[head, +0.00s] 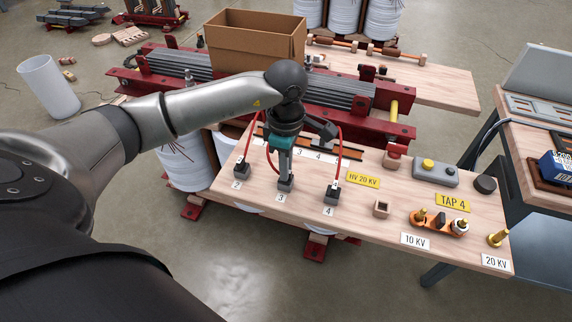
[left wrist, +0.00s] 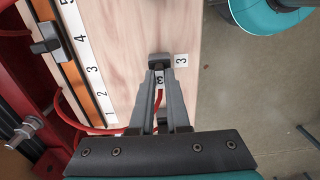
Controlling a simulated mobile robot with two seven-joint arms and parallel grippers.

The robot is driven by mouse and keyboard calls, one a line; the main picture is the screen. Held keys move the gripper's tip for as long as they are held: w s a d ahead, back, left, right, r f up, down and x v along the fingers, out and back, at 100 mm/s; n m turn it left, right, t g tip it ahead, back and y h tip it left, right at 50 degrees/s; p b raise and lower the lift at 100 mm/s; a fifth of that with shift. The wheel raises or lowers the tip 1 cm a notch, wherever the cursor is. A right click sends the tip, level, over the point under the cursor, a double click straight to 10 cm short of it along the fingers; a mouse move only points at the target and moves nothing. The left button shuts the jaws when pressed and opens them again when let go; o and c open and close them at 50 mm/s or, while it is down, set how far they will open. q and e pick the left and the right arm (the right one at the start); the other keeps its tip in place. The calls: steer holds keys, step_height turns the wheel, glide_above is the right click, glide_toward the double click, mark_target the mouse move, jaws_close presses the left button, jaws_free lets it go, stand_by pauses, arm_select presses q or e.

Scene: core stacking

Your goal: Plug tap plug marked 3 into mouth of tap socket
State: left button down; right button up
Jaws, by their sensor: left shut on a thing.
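The plug marked 3 (left wrist: 160,58) is a small dark block with a white "3" tag and a red cable. My left gripper (head: 285,178) is shut on it, pointing down, at the bench board's front edge by the printed label 3 (head: 281,198). I cannot tell whether the plug touches the board. In the left wrist view the fingers (left wrist: 160,80) close around its tag. Plug 2 (head: 241,169) and plug 4 (head: 333,193) stand to either side. A small square block with a dark opening (head: 381,209), possibly the tap socket, stands to the right. My right gripper is out of view.
A numbered strip (left wrist: 93,75) with an orange rail runs behind the plugs. Red cables arch beside my gripper. A yellow-button box (head: 435,173), a TAP 4 sign (head: 453,202) and an orange terminal piece (head: 440,222) are at the right. A cardboard box (head: 255,42) stands behind.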

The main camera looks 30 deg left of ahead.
arm_select(q)
steer(key=c, duration=0.8)
jaws_free()
steer(key=shift+f, duration=0.1)
step_height(320, 180, up, 15)
steer(key=p, duration=0.4)
steer(key=shift+p, duration=0.35)
